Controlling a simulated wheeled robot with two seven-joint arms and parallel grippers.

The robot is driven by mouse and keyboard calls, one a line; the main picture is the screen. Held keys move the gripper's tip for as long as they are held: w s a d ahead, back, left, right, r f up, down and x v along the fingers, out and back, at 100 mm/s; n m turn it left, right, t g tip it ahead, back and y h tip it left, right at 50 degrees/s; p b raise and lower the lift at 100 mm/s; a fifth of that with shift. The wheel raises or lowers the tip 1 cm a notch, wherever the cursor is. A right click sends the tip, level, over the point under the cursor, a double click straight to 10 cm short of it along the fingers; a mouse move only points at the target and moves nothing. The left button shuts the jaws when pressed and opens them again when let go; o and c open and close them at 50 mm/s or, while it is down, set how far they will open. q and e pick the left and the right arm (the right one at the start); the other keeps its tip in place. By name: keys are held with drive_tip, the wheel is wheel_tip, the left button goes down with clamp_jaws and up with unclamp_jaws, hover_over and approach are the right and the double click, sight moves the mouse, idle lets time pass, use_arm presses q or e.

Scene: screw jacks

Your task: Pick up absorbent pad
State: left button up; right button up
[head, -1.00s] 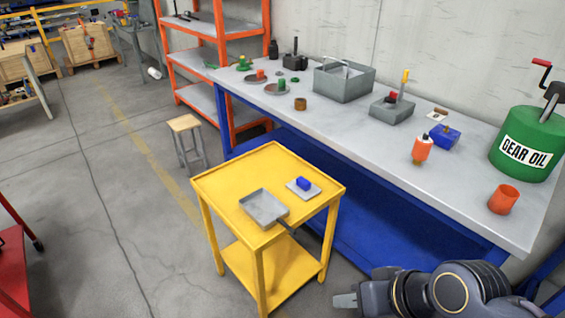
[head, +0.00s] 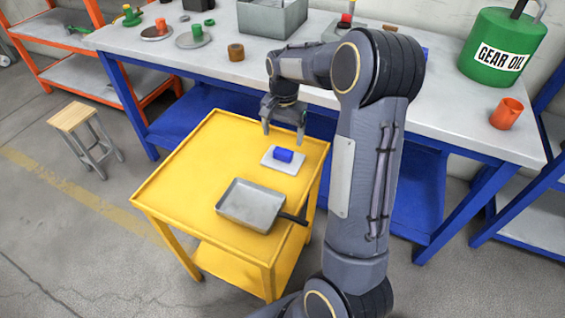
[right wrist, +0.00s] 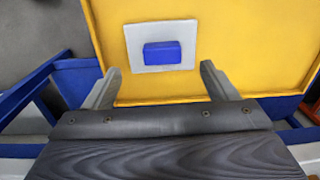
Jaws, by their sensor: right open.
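A flat, pale grey square pad (head: 274,163), which I take to be the absorbent pad, lies on the yellow cart (head: 185,185) near its back right corner. A small blue block (head: 284,155) rests on it. My right gripper (head: 284,136) is open and empty above the cart, just behind the pad, fingers pointing down. In the right wrist view the pad (right wrist: 160,31) and the blue block (right wrist: 162,52) show ahead of and between the open fingertips (right wrist: 160,69), apart from them. My left gripper is not in view.
A grey tray (head: 250,204) with a dark handle sits on the cart in front of the pad. The workbench (head: 215,65) behind carries a grey bin (head: 272,18), a green gear oil can (head: 500,48) and an orange cup (head: 507,113). A stool (head: 75,117) stands left.

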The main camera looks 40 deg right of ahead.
sight(282, 153)
drive_tip(key=f, duration=0.8)
drive_tip(key=shift+w+f+b, duration=0.3)
drive_tip(key=shift+f+b, duration=0.05)
drive_tip(key=shift+f, duration=0.05)
drive_tip(key=shift+c, duration=0.4)
drive_tip(key=c, duration=1)
drive_tip(key=shift+r, duration=0.2)
